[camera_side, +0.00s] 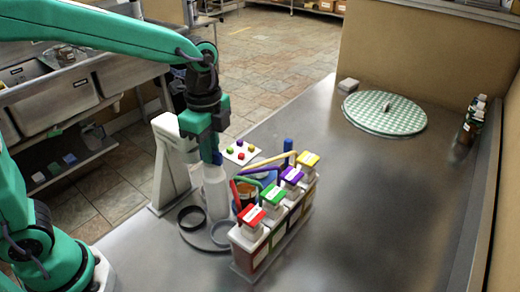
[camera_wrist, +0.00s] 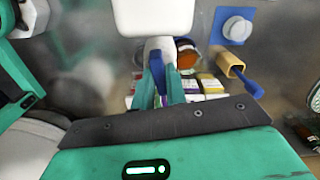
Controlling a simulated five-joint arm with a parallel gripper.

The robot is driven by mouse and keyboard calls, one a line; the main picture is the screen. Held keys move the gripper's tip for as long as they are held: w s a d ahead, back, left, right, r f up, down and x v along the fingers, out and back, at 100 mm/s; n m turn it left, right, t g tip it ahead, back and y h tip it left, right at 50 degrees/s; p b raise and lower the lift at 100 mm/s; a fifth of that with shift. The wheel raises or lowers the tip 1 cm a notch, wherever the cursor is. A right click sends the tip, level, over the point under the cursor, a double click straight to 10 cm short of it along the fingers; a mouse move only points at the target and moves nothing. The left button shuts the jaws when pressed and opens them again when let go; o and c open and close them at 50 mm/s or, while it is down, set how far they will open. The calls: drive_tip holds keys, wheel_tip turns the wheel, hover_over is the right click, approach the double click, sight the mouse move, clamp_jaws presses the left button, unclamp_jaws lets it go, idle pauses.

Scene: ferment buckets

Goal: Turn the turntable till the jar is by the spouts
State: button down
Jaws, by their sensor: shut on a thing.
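The turntable (camera_side: 205,240) is a low grey disc on the steel table, with a dark ring (camera_side: 191,217) and a grey ring (camera_side: 223,236) on it. A white upright cylinder (camera_side: 216,195) stands there directly below my gripper (camera_side: 213,158). In the wrist view, my gripper (camera_wrist: 158,92) is shut on a narrow blue piece (camera_wrist: 158,70). An orange-brown round thing, perhaps the jar (camera_wrist: 187,53), shows past the fingers; in the side view it is partly hidden behind the buckets.
A white stand (camera_side: 172,165) rises close to the left of my gripper. A green checked disc (camera_side: 385,112) and small bottles (camera_side: 472,120) are at the far right. The table's front right is clear.

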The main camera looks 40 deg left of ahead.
drive_tip(key=shift+r+m, duration=0.1)
drive_tip(key=shift+m, duration=5.6)
drive_tip(key=c, duration=1.4)
unclamp_jaws()
drive_tip(key=shift+c, duration=0.2)
drive_tip(key=shift+r, duration=3.9)
